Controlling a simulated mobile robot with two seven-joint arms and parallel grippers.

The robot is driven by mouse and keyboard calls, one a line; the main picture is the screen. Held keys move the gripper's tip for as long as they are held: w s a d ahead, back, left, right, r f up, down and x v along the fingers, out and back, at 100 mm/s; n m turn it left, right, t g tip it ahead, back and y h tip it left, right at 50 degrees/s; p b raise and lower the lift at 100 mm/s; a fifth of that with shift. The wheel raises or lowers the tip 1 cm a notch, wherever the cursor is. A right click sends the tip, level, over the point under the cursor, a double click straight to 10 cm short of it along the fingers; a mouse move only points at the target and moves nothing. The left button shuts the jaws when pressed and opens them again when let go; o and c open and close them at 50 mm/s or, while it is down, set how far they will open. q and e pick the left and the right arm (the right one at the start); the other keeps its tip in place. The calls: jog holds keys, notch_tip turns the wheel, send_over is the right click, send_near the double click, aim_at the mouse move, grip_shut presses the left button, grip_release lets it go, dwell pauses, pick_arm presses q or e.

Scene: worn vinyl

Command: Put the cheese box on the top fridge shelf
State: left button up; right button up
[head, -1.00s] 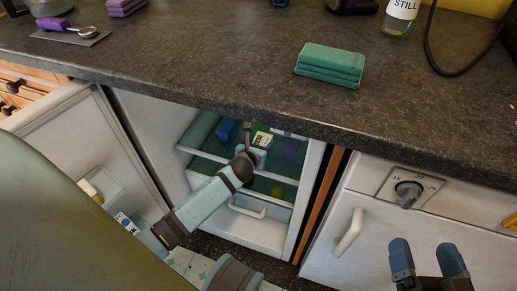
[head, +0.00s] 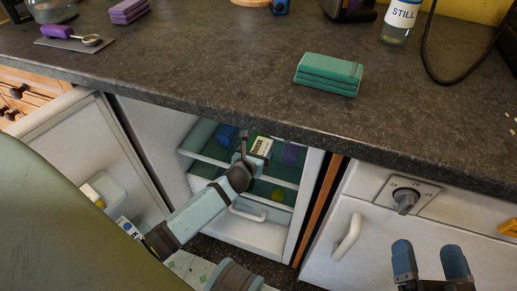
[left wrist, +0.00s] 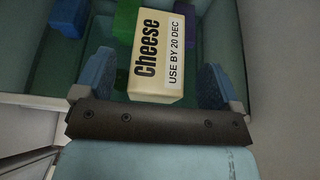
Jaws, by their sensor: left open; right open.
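The cheese box (head: 262,147) is a pale box with a label reading "Cheese" and "USE BY 20 DEC". It is inside the open fridge (head: 264,235), at the level of the top shelf (head: 208,160). In the left wrist view the cheese box (left wrist: 158,55) lies between the two blue fingers of my left gripper (left wrist: 157,85), which are apart, with a visible gap at least on the left. Whether its underside rests on the shelf is hidden. My right gripper (head: 430,262) is open and empty in front of the white appliance at right.
Blue (head: 227,133) and purple (head: 291,153) items stand in the fridge beside the box; a green item (left wrist: 127,20) shows behind it. The fridge door (head: 75,150) stands open at left. The counter (head: 200,65) overhangs the fridge and bears green blocks (head: 328,74).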

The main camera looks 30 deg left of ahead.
pick_arm(q)
jog(key=p+v, duration=0.2)
jog(key=v, duration=0.7)
pick_arm(e)
jog(key=shift+t, duration=0.9)
jog(key=r, duration=0.4)
jog(key=shift+s+d+r, duration=0.2)
jog(key=shift+d+r, duration=0.05)
pick_arm(q)
jog(key=shift+f, duration=0.1)
